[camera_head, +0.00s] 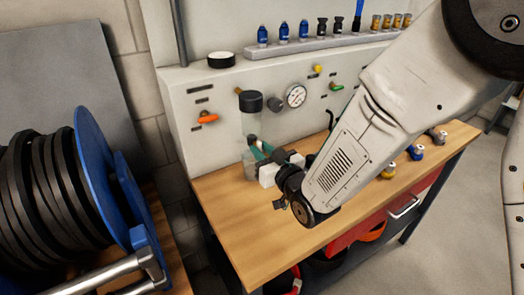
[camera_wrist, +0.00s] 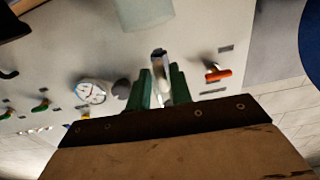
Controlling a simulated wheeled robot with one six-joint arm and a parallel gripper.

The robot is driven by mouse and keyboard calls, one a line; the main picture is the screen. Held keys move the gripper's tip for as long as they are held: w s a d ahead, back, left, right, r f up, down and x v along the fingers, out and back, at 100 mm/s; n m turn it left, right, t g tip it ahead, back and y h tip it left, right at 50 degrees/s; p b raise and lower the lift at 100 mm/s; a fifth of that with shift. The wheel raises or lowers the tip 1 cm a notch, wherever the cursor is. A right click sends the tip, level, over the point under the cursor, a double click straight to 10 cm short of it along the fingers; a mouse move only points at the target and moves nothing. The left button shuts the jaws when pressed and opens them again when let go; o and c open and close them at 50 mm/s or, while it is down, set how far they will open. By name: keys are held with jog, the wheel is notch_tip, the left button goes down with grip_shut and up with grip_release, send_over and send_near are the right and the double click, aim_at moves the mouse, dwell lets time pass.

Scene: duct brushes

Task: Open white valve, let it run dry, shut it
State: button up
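A clear bowl (camera_head: 250,125) with a black cap hangs on the grey panel, and part of it shows at the top of the wrist view (camera_wrist: 146,10). A small pale part, seemingly the white valve (camera_head: 253,140), is at its lower end. My gripper (camera_head: 257,152) is at this part, its green fingers pointing at the panel. In the wrist view my gripper (camera_wrist: 161,85) has its fingers on either side of a pale, dark-tipped piece (camera_wrist: 160,62). Whether they press on it, and how the valve is turned, I cannot tell.
An orange handle (camera_head: 207,118) is left of the bowl; a round gauge (camera_head: 296,96) is right of it. Fittings stand on the ledge (camera_head: 330,42) above. The wooden bench (camera_head: 235,215) is clear in front. A blue hose reel (camera_head: 100,170) stands left.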

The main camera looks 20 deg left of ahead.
jog(key=v, duration=0.7)
jog(key=shift+s+d, duration=0.2)
jog(key=shift+d, duration=0.1)
dwell(0.3)
jog(key=w+d+r+m+h, duration=0.1)
jog(key=w+d+r+h, duration=0.15)
jog(key=d, duration=0.35)
jog(key=w+d+r+m+h, duration=0.1)
jog(key=w+d+m+h, duration=0.1)
jog(key=w+d+h, duration=0.3)
jog(key=s+d+r+m+g+h, duration=0.1)
jog(key=s+d, duration=0.2)
jog(key=d, duration=0.4)
jog(key=s+d+r+m+g+h, duration=0.1)
jog(key=s+d+r+g+h, duration=0.1)
jog(key=d, duration=0.4)
jog(key=s+d+r+m+g+h, duration=0.1)
jog(key=s+d+g, duration=0.1)
jog(key=s+d, duration=0.3)
jog(key=s+d+r+m+g+h, duration=0.1)
jog(key=s+d, duration=0.4)
jog(key=s, duration=0.6)
jog(key=s+d+r+m+g+h, duration=0.1)
jog(key=s+d+g, duration=0.3)
jog(key=s, duration=0.4)
jog(key=shift+d+r+m+g, duration=0.3)
jog(key=shift+d+r+m, duration=0.15)
jog(key=shift+r+m, duration=0.3)
